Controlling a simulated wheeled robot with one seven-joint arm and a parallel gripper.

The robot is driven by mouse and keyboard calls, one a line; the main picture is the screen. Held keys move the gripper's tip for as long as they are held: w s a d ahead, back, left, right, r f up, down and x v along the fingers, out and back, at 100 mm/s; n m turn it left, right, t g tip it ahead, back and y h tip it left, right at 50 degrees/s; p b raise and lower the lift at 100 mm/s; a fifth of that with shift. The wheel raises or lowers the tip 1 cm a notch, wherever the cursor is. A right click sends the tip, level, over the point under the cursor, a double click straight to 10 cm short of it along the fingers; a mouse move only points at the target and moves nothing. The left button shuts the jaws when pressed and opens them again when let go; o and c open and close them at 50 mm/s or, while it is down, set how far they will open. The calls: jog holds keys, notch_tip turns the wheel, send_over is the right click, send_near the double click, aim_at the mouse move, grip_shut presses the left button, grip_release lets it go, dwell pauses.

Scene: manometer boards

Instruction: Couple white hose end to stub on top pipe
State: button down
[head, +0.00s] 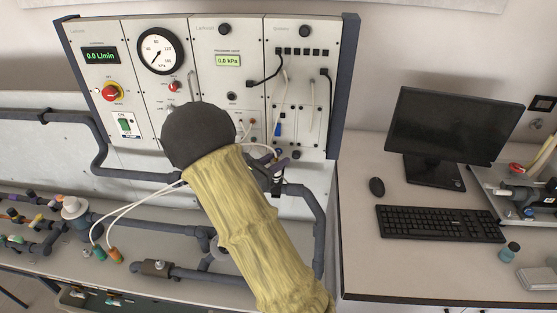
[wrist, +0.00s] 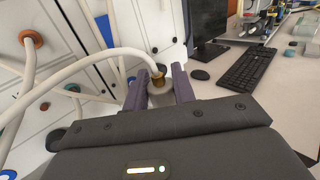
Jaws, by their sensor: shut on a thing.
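My gripper (wrist: 160,88) is shut on the white hose end (wrist: 159,97), a pale collar with a brass-coloured part on top, held between the two purple fingers. The white hose (wrist: 95,58) arches away from it to the left. In the head view my gripper (head: 273,172) is at the lower right of the panel board, partly behind my sleeved arm. A dark top pipe (head: 140,175) runs under the board and reappears right of my arm. I cannot make out the stub on it, or whether the hose end touches anything.
The manometer board (head: 228,90) stands behind my arm. Thin white hoses (head: 140,203) run to green and orange ends (head: 115,255) on the left. More pipes (head: 160,270) lie below. A monitor (head: 440,125) and keyboard (head: 438,223) occupy the right desk.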

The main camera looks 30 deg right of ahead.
jog(key=shift+f+b, duration=0.75)
jog(key=shift+f, duration=0.4)
dwell(0.5)
jog(key=c, duration=1.1)
grip_release()
jog(key=shift+s+a, duration=0.1)
jog(key=shift+a, duration=0.4)
jog(key=b+v, duration=0.4)
jog(key=v, duration=1.2)
jog(key=shift+a, duration=0.2)
